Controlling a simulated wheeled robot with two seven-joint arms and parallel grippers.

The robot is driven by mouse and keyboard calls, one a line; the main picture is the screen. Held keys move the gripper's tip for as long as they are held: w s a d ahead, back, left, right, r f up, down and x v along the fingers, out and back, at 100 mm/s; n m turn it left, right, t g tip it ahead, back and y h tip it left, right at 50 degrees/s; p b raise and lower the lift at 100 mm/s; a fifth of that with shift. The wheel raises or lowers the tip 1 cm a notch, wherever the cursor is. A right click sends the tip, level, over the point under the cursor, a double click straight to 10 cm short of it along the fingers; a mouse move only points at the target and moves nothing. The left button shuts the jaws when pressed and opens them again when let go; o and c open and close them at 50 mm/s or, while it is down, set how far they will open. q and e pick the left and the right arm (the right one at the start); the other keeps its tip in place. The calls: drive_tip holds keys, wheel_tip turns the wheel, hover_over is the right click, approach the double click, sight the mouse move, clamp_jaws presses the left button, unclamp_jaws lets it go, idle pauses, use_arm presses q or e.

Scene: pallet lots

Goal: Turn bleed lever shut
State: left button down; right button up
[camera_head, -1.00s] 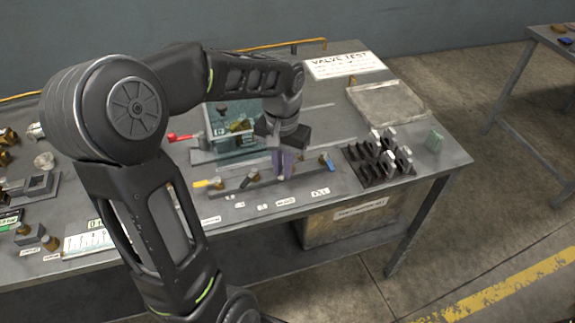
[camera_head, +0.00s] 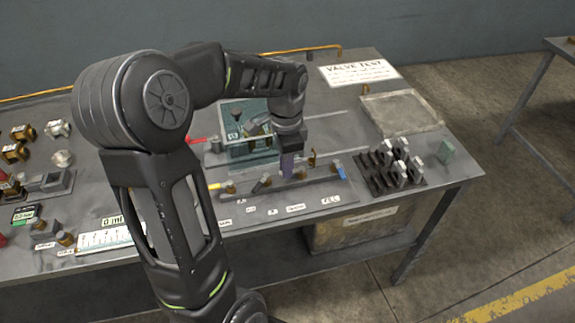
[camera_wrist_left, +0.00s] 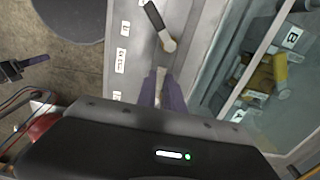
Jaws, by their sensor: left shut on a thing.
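A dark manifold bar (camera_head: 240,195) with a row of small levers lies along the bench front. A yellow lever (camera_head: 215,187), a dark lever (camera_head: 262,183) and a blue lever (camera_head: 341,172) show on it. My left gripper (camera_head: 289,172) points down at the bar between the dark and blue levers. Its purple fingers are shut on a lever, which they mostly hide. In the left wrist view the fingers (camera_wrist_left: 163,90) are close together over the bar, near a black lever (camera_wrist_left: 155,16). I cannot read which label belongs to the held lever. My right gripper is not in view.
A clear-walled box (camera_head: 247,150) with brass fittings stands close behind the bar. An empty grey tray (camera_head: 402,113) and a VALVE TEST sign (camera_head: 360,74) lie behind.

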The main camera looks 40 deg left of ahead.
use_arm(q)
drive_tip(key=shift+m, duration=0.3)
drive_tip(key=c, duration=1.5)
unclamp_jaws()
drive_tip(key=shift+o, duration=0.2)
wheel_tip(320, 180, up, 8)
drive_tip(key=shift+f, duration=0.15)
